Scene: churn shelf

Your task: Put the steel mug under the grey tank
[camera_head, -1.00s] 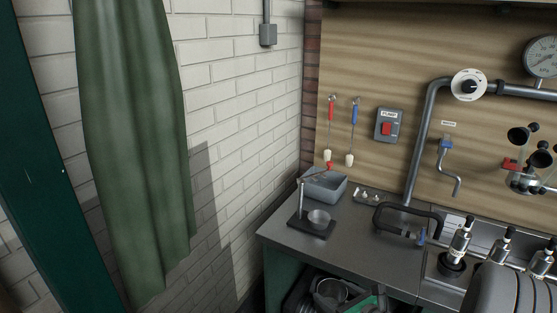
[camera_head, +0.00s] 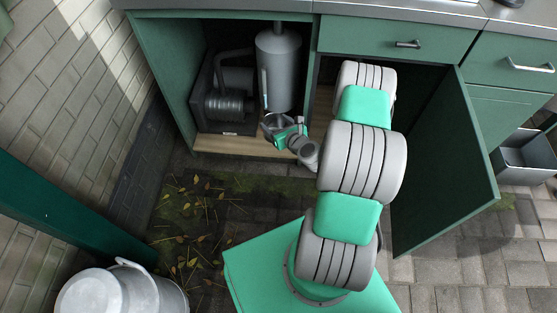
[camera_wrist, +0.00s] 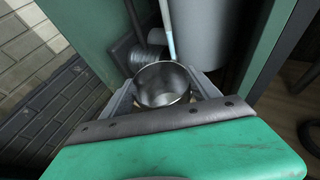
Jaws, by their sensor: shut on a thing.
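The steel mug (camera_wrist: 162,88) is held upright between the two fingers of my gripper (camera_wrist: 164,92), its open mouth facing the wrist camera and looking empty. In the head view the mug (camera_head: 274,121) is at the lower end of the grey tank (camera_head: 279,72), partly hidden by my gripper (camera_head: 284,127). The tank is an upright cylinder inside the open cupboard, with a pale vertical strip on its front. In the wrist view the tank (camera_wrist: 200,32) rises just beyond the mug. I cannot tell whether the mug is directly under it or slightly in front.
A dark coiled unit (camera_head: 228,104) stands left of the tank on the cupboard's wooden floor (camera_head: 235,144). A divider is close right of the tank. The open green door (camera_head: 450,165) stands right of my arm. A metal churn (camera_head: 120,296) is at lower left.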

